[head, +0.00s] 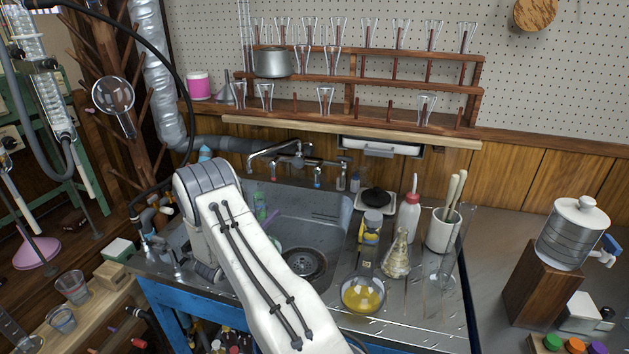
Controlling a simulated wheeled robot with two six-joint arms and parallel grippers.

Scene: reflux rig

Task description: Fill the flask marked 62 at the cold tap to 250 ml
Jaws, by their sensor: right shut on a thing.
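My white right arm reaches over the left part of the sink (325,207). My right gripper (207,271) hangs low at the sink's left edge, mostly hidden by the arm. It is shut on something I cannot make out. The tap (284,150) stands behind the sink, its spout pointing left; I see no stream of water. A conical flask (397,258) with yellowish contents and a round vessel of yellow liquid (362,295) stand on the right drainboard. A round flask (113,95) hangs on the wooden rack at left. I cannot read a 62 anywhere. My left gripper is out of view.
A white squeeze bottle (409,217), a brown-and-yellow jar (371,226) and a white pot of pestles (443,231) crowd the drainboard. Wooden shelves (355,75) of glassware hang behind. A dark hose (165,60) arches at left. The right counter is partly clear.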

